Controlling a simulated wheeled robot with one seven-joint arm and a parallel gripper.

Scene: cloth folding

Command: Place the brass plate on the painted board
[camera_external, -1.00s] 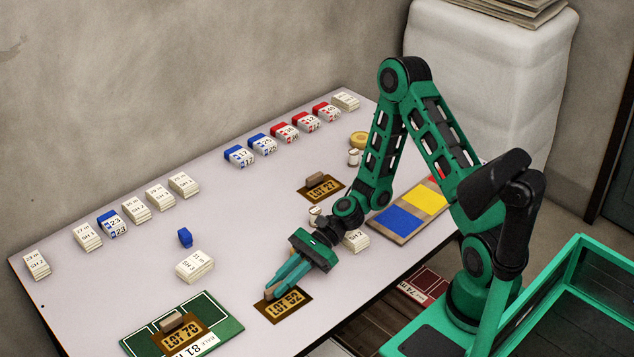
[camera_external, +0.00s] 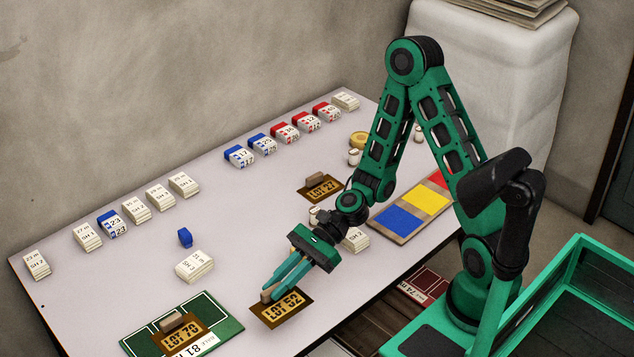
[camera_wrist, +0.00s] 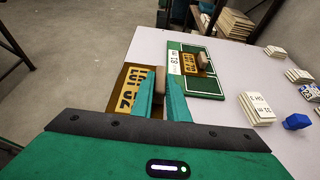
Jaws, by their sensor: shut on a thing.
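A brass plate marked LOT 52 (camera_external: 284,308) with a wooden grip block is near the table's front edge; it also shows in the wrist view (camera_wrist: 129,88). My gripper (camera_external: 272,292) is shut on this block, its teal fingers on either side (camera_wrist: 160,92). The plate looks slightly raised, but the gap to the table is hard to tell. A green board with white-outlined fields (camera_external: 221,321) lies to the left, with a brass plate LOT 70 (camera_external: 183,337) on it. Another brass plate, LOT 27 (camera_external: 324,188), lies farther back. Which board is "painted" is unclear.
A board with blue, yellow and red fields (camera_external: 398,223) lies at the right, partly behind my arm. White card stacks (camera_external: 195,266), a blue block (camera_external: 185,237) and several bundles stand across the table. The table middle is fairly clear.

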